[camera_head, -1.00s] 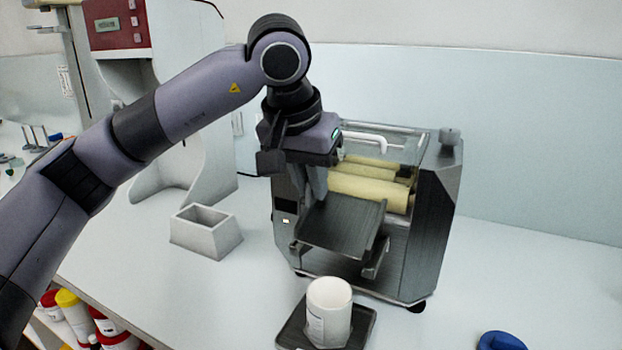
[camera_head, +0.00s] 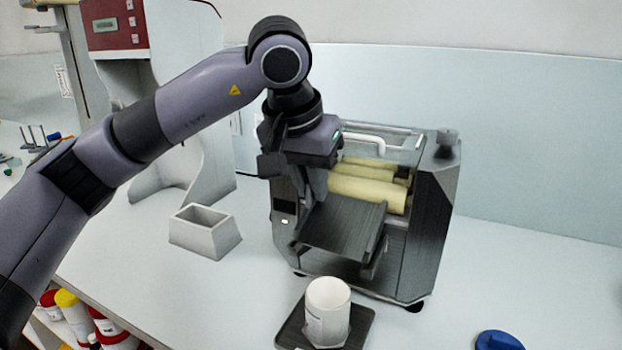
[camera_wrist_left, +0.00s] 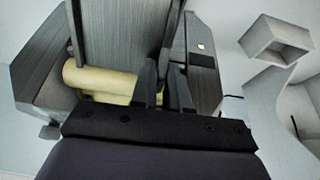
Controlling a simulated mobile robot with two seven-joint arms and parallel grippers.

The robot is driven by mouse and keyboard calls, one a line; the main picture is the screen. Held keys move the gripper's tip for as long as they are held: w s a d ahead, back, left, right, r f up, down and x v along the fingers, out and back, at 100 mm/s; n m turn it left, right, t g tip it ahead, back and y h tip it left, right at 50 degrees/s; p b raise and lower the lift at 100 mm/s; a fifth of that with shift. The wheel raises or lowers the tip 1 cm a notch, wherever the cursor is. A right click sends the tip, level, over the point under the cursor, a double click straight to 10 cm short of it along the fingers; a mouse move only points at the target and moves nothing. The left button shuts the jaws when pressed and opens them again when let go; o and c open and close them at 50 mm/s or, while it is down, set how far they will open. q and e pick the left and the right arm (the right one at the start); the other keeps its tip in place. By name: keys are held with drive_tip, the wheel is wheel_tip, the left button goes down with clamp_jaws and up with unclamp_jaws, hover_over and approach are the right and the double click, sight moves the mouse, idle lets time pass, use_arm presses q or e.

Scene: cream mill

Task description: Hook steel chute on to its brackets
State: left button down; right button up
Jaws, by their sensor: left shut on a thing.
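The steel chute (camera_head: 343,229) is a dark grey tray with raised sides. It is at the front of the mill (camera_head: 432,215), just below the cream rollers (camera_head: 366,194). My left gripper (camera_head: 318,190) is shut on the chute's left side, from above. In the left wrist view the chute (camera_wrist_left: 118,35) runs up from the roller (camera_wrist_left: 100,82), and the fingers (camera_wrist_left: 160,85) are at its edge. The brackets are hidden under or behind the chute, so I cannot tell whether it rests on them. My right gripper is not in view.
A white jar (camera_head: 328,305) stands on a dark square plate (camera_head: 360,326) in front of the mill. An open grey box (camera_head: 205,231) is to the left. A blue lid (camera_head: 499,341) lies at the front right. The bench is clear right of the mill.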

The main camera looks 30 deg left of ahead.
use_arm(q)
drive_tip(key=shift+f+b, duration=0.3)
drive_tip(key=shift+f, duration=0.35)
idle(1.6)
drive_tip(key=c, duration=1)
unclamp_jaws()
drive_tip(key=shift+c, duration=0.2)
drive_tip(key=shift+v, duration=3.6)
